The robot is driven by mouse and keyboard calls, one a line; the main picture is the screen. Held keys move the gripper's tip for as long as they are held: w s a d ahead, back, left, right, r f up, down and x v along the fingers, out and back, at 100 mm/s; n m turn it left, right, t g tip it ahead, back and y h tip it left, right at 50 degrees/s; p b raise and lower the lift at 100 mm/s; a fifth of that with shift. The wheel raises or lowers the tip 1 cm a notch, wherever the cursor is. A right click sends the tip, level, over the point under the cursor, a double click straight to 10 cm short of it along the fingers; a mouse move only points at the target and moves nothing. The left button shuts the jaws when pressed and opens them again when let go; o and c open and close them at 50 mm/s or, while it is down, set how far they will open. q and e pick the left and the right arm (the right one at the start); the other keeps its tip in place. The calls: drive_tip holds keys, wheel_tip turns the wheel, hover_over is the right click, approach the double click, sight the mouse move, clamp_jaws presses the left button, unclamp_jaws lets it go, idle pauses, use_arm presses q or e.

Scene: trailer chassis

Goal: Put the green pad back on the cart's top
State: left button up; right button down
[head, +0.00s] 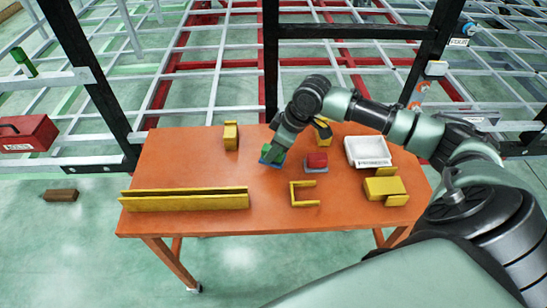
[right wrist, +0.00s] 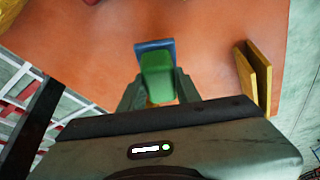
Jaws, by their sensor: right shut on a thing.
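The cart's orange top (head: 190,170) lies in front of me. My right gripper (head: 273,152) is low over its middle. In the right wrist view, the right gripper (right wrist: 158,88) is shut on the green pad (right wrist: 157,72), with a finger on each side. A blue piece (right wrist: 155,46) is at the pad's far end; it also shows in the head view (head: 271,160). The fingers partly cover the pad. I cannot tell whether the pad or blue piece touches the cart's top. My left gripper is not in view.
A red block on a grey base (head: 316,161) is just right of the gripper. A long yellow channel (head: 185,200), yellow bracket (head: 304,194), yellow block (head: 231,135) and white tray (head: 368,151) also stand on the top. Black posts rise behind. Left-middle surface is clear.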

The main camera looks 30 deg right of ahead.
wheel_tip(320, 180, down, 4)
drive_tip(key=c, duration=1)
unclamp_jaws()
drive_tip(key=shift+r, duration=0.15)
drive_tip(key=v, duration=1.2)
